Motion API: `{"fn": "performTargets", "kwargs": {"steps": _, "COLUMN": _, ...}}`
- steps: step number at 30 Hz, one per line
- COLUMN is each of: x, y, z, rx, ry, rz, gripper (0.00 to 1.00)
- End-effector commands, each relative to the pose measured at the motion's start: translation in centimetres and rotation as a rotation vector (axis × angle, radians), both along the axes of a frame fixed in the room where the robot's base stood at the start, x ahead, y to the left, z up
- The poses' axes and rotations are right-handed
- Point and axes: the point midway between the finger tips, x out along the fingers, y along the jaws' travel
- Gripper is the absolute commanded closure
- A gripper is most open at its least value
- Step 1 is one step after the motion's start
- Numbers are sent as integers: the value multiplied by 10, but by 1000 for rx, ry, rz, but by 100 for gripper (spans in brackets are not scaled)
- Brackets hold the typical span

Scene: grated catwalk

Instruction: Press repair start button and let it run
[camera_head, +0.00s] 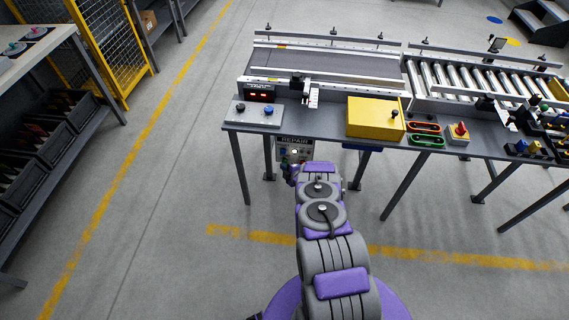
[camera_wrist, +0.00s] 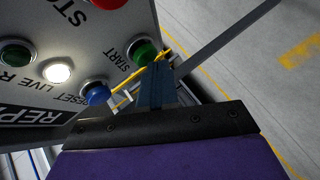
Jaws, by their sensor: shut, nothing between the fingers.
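The repair panel (camera_head: 294,141) hangs below the front edge of the workbench. In the wrist view the grey panel (camera_wrist: 35,35) is close and tilted. The green button labelled START (camera_wrist: 143,52) is on its right side, with part of a red button (camera_wrist: 108,3) labelled STO… above it. A blue RESET button (camera_wrist: 96,93), a lit white lamp (camera_wrist: 57,72) labelled LIVE and a dark green round fitting (camera_wrist: 15,52) are lower left. My gripper (camera_wrist: 160,70) is shut and empty, its tips right beside the START button. I cannot tell whether they touch it. In the head view my arm largely hides the gripper.
Table legs stand beside the panel. Open floor lies left.

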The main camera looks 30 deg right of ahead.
Motion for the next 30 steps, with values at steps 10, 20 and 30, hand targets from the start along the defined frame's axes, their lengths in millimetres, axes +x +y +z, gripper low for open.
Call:
{"fn": "performTargets", "kwargs": {"steps": 10, "x": 3, "y": -3, "z": 0, "rx": 0, "ry": -1, "rz": -2, "gripper": 100}}
{"fn": "performTargets", "kwargs": {"steps": 20, "x": 6, "y": -4, "z": -1, "rx": 1, "ry": 0, "rz": 0, "gripper": 100}}
{"fn": "performTargets", "kwargs": {"steps": 30, "x": 9, "y": -6, "z": -1, "rx": 1, "ry": 1, "rz": 0, "gripper": 100}}
